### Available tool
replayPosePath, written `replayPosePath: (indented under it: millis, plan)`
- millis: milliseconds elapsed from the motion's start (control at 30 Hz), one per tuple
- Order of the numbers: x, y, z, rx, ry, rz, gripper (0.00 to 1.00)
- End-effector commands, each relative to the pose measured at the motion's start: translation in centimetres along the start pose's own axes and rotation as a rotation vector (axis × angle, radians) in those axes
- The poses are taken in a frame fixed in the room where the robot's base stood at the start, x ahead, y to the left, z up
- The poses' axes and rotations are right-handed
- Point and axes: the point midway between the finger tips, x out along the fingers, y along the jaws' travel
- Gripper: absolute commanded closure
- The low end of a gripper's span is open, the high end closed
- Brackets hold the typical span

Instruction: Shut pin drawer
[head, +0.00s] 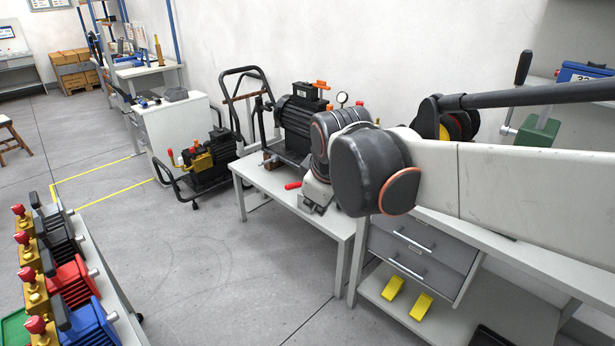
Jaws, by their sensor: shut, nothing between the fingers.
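A grey drawer unit hangs under the workbench at the right, with an upper drawer (438,243) and a lower drawer (432,272), each with a bar handle. No readable label shows which one is the pin drawer. My arm hides part of the unit's top, and I cannot tell for certain how far either drawer stands out. My gripper (314,208) is small and partly hidden by my arm's joints. It points down over the right part of the white table, left of the drawers and apart from them. It is shut and holds nothing visible.
The white table (275,190) carries a black pump (298,118) and a red-handled part. Yellow blocks (421,306) lie on the shelf (455,325) below the drawers. A cart with several colored pumps (75,282) stands at left. Open floor (215,265) lies between.

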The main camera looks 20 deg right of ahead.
Motion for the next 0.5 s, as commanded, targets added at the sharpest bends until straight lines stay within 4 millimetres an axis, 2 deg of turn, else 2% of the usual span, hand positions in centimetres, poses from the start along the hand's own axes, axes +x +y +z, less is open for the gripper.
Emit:
replayPosePath:
  millis: [33,267,500]
  plan:
    - [1.2,3.0,-0.7,-0.036,-0.023,0.011,1.0]
    - [6.7,9.4,-1.9,-0.331,-0.111,0.004,1.0]
    - [14.1,15.5,-1.4,-0.637,-0.201,-0.035,1.0]
